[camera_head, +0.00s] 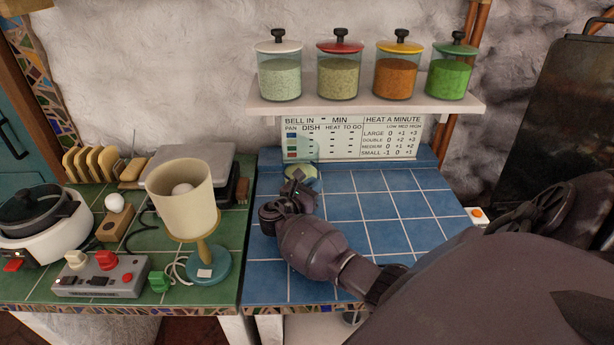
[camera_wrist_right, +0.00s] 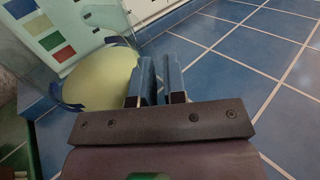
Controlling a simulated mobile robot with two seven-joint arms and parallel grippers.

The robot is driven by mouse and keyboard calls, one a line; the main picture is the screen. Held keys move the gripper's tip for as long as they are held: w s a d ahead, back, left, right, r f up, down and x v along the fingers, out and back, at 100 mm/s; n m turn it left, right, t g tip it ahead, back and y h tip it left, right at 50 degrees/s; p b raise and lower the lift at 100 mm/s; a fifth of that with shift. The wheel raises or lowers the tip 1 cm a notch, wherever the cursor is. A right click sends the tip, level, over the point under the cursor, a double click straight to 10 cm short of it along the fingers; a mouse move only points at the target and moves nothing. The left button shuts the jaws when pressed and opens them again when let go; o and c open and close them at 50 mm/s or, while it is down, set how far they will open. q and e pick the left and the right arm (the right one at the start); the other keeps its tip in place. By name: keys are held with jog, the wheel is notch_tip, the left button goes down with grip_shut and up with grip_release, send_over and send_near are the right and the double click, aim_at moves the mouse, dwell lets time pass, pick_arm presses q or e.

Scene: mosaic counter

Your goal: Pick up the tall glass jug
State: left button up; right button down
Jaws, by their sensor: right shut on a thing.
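The tall glass jug (camera_head: 304,158) is clear and hard to make out, with a pale green area low down. It is at the back left of the blue tiled counter, in front of the printed board. In the right wrist view the pale yellow-green part of the jug (camera_wrist_right: 98,78) shows just left of the fingers. My right gripper (camera_head: 298,184) reaches it from the front; its fingers (camera_wrist_right: 160,78) are close together, shut on the jug. Which part of the jug they hold is hard to tell, and I cannot tell whether its base touches the counter. My left gripper is not in view.
The printed board (camera_head: 350,138) stands behind the jug. Above it a white shelf (camera_head: 365,106) carries several lidded jars. A lamp (camera_head: 185,200) stands left on the green tiles. The blue tiles (camera_head: 385,210) to the right are largely clear.

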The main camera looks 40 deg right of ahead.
aim_at(314, 156)
notch_tip(314, 156, up, 10)
jog(key=shift+r+p, duration=0.1)
jog(key=shift+p, duration=0.25)
jog(key=c, duration=1.7)
grip_release()
jog(key=shift+c, duration=0.2)
grip_shut()
